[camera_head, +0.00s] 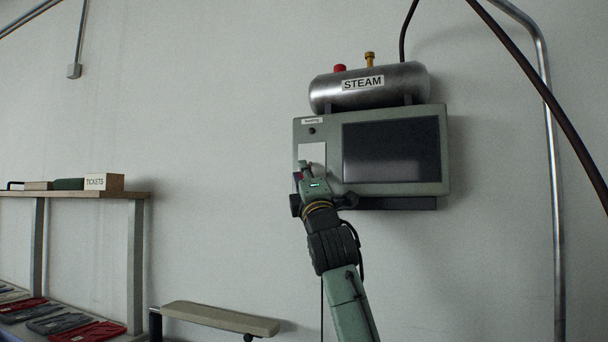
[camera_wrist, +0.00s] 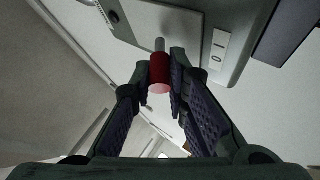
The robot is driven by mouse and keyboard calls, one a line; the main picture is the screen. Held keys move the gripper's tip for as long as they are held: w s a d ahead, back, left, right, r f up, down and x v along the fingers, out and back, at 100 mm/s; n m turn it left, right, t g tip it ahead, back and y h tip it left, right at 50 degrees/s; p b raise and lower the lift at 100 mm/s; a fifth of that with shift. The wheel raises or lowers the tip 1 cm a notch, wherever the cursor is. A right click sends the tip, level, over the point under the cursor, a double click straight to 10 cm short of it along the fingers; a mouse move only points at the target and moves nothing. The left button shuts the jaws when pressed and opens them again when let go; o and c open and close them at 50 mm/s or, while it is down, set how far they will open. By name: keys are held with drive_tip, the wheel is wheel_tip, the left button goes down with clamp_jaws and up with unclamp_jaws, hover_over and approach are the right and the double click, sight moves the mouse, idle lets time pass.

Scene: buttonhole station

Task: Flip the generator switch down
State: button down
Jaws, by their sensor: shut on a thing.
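The generator panel (camera_head: 320,132) is a grey-green wall box with a dark screen. A pale plate (camera_head: 312,153) sits on its left part. In the wrist view the switch is a metal stem with a red cap (camera_wrist: 160,72), standing out from the pale plate (camera_wrist: 170,25). My gripper (camera_head: 303,172) is at the lower part of this plate. In the wrist view my gripper (camera_wrist: 163,80) has its two fingers shut on the red cap. The head view mostly hides the switch behind my gripper.
A steel STEAM tank (camera_head: 370,88) with a red knob and a brass fitting sits atop the panel. A white label marked with a line and a circle (camera_wrist: 217,50) is beside the plate. A shelf (camera_head: 75,194) with a TICKETS box (camera_head: 104,182) stands left. A padded board (camera_head: 220,318) is below.

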drive_tip(key=c, duration=1.5)
unclamp_jaws()
drive_tip(key=shift+c, duration=0.2)
